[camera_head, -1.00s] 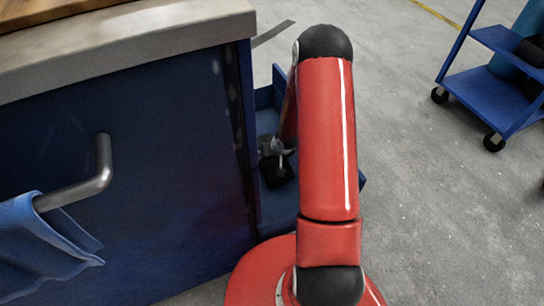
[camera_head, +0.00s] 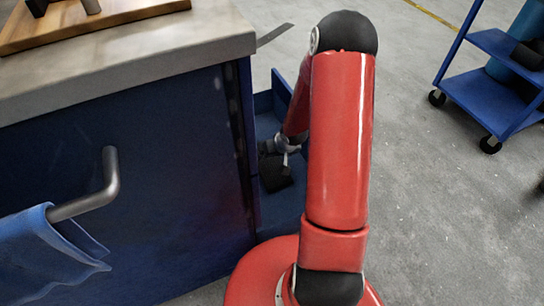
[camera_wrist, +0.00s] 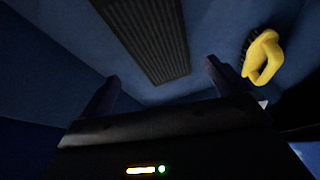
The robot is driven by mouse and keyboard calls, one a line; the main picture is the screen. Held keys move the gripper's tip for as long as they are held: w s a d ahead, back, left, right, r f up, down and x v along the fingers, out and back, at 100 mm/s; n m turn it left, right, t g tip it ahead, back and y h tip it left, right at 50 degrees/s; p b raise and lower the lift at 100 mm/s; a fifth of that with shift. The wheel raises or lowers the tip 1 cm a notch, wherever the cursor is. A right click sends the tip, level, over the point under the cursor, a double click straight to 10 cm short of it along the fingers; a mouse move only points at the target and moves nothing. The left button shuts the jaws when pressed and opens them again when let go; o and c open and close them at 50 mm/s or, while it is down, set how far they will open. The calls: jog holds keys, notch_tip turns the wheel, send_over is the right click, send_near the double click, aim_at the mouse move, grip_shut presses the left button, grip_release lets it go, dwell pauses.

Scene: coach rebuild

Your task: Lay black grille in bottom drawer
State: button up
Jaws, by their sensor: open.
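The black grille (camera_wrist: 148,38), a long ribbed strip, lies on the blue floor of the drawer in the wrist view. Its far end is cut off by the top edge of the picture. My gripper (camera_wrist: 162,72) is open and empty, its two dark fingers apart, with the grille beyond and between the fingertips. In the head view the pulled-out blue drawer (camera_head: 277,206) is low at the cabinet's right side. My gripper (camera_head: 276,172) is inside it, partly behind my red arm. The grille cannot be made out there.
A yellow object (camera_wrist: 262,57) lies right of the grille, beside the right finger. The blue cabinet (camera_head: 150,190) has a handle (camera_head: 95,190) with a blue cloth (camera_head: 45,255) over it. A blue cart (camera_head: 490,95) stands at the far right; the floor between is clear.

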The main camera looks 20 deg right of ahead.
jog(key=p+v, duration=0.1)
jog(key=v, duration=0.5)
jog(key=shift+f, duration=0.1)
dwell(0.3)
